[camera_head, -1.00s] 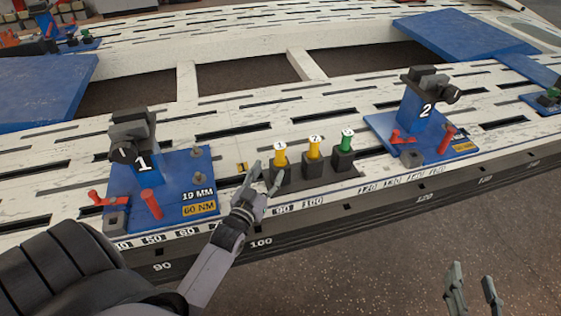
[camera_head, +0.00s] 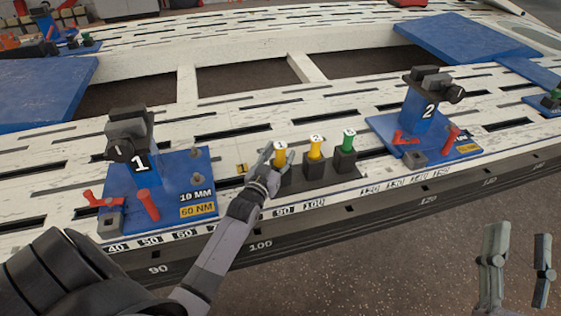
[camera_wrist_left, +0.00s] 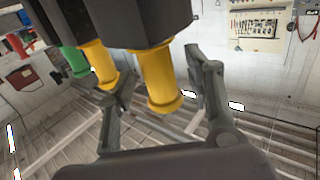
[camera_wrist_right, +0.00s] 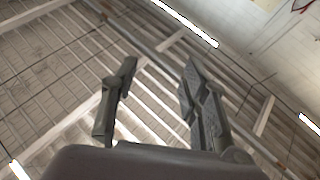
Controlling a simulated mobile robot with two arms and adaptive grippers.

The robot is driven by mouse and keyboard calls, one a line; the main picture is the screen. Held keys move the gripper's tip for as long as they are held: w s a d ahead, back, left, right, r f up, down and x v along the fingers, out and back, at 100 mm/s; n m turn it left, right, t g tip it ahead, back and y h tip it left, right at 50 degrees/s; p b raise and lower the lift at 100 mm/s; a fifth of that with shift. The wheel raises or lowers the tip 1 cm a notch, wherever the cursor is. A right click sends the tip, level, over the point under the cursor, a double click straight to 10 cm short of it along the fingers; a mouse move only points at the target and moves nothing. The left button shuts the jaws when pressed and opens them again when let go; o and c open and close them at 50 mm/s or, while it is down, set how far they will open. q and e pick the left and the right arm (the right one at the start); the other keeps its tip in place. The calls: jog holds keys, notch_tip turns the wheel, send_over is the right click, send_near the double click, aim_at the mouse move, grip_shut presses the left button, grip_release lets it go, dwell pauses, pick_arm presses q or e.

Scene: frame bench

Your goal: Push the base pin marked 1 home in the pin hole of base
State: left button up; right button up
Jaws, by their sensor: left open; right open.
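The base pin marked 1 (camera_head: 281,152) is yellow and stands upright in a black holder, leftmost of a row of pins. My left gripper (camera_head: 278,157) is open, with its fingers on either side of this pin. In the left wrist view the yellow pin (camera_wrist_left: 157,82) shows between the two spread fingers (camera_wrist_left: 160,85), with gaps visible. The blue base marked 1 (camera_head: 176,178) stands to the left with a dark clamp head and red handles. I cannot clearly make out its pin hole. My right gripper (camera_head: 518,262) is open and empty, off the bench at lower right; its fingers also show in its wrist view (camera_wrist_right: 157,90).
Beside pin 1 stand a yellow pin marked 2 (camera_head: 315,147) and a green pin (camera_head: 347,141) in the same black rack (camera_head: 318,183). A blue base marked 2 (camera_head: 385,127) stands to the right.

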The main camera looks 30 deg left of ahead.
pick_arm(q)
jog(key=shift+w+a, duration=0.1)
jog(key=shift+w, duration=0.4)
pick_arm(e)
jog(key=shift+s+r+t, duration=0.45)
jog(key=shift+r+t, duration=0.15)
jog(key=shift+r, duration=0.2)
pick_arm(q)
jog(key=shift+c, duration=0.5)
grip_shut()
